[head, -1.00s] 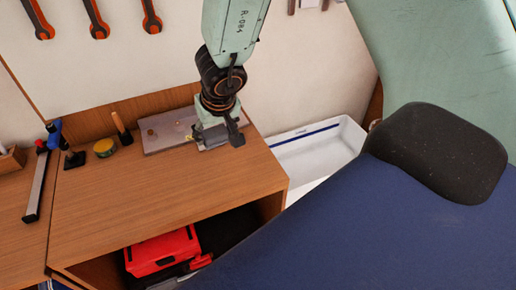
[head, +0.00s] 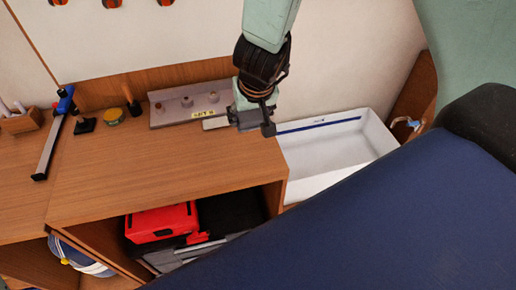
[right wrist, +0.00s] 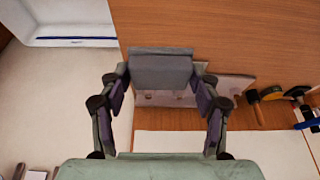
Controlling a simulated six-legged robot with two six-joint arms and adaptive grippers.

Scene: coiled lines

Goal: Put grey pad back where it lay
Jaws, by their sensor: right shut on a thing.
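The grey pad (right wrist: 160,70) is a flat grey block held between the fingers of my right gripper (right wrist: 160,82) in the right wrist view. In the head view my right gripper (head: 252,122) is above the back right part of the wooden bench (head: 150,170). One end of the pad (head: 215,124) shows left of the fingers, beside the right end of a grey pegged plate with a yellow label (head: 170,116). I cannot tell whether the pad touches the bench. My left gripper is not in view.
A white bin (head: 345,150) stands right of the bench. A yellow-topped tin (head: 114,116), a clamp (head: 52,140) and a wooden-handled tool (head: 131,102) are left of the plate. A red case (head: 162,222) sits on the shelf below. The bench front is clear.

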